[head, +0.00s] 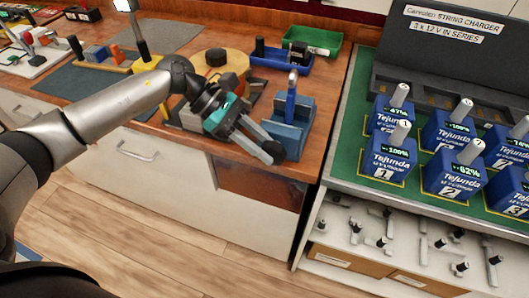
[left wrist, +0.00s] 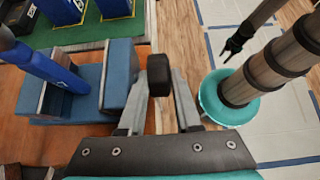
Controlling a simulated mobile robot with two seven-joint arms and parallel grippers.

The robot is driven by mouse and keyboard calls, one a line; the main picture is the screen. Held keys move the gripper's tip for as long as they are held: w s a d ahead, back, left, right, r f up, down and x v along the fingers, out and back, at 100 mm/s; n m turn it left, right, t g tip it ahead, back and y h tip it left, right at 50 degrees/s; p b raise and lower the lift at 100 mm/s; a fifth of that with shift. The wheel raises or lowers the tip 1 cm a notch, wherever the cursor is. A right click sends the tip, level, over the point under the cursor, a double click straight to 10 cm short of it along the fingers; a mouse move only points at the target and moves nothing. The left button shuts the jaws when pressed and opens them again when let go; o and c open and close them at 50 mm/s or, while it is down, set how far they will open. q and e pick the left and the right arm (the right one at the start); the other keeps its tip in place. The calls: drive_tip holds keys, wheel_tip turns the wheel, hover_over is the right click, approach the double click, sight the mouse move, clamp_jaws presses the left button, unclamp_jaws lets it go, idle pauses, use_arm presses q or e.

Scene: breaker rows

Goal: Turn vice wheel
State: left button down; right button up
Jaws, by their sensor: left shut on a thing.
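The blue vice (head: 286,132) stands at the right front corner of the wooden bench, with a tall blue piece (head: 291,96) upright in its jaws. In the left wrist view the vice (left wrist: 118,75) is at the left, with the blue piece (left wrist: 45,70) leaning across it. My left gripper (head: 270,151) is at the vice's front, shut on a black knob-like part (left wrist: 158,75), which I take to be the vice wheel. A dark forked tip (left wrist: 233,45), apparently my right gripper, shows small and far away in the left wrist view, over the floor.
Blue (head: 276,62) and green (head: 318,38) bins and a round wooden piece (head: 222,66) stand behind the vice. To the right, a green-topped charger station (head: 345,165) holds several blue batteries (head: 388,158). Open floor (head: 150,240) lies in front of the bench.

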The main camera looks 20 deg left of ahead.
idle(0.3)
use_arm(q)
drive_tip(key=c, duration=0.6)
unclamp_jaws()
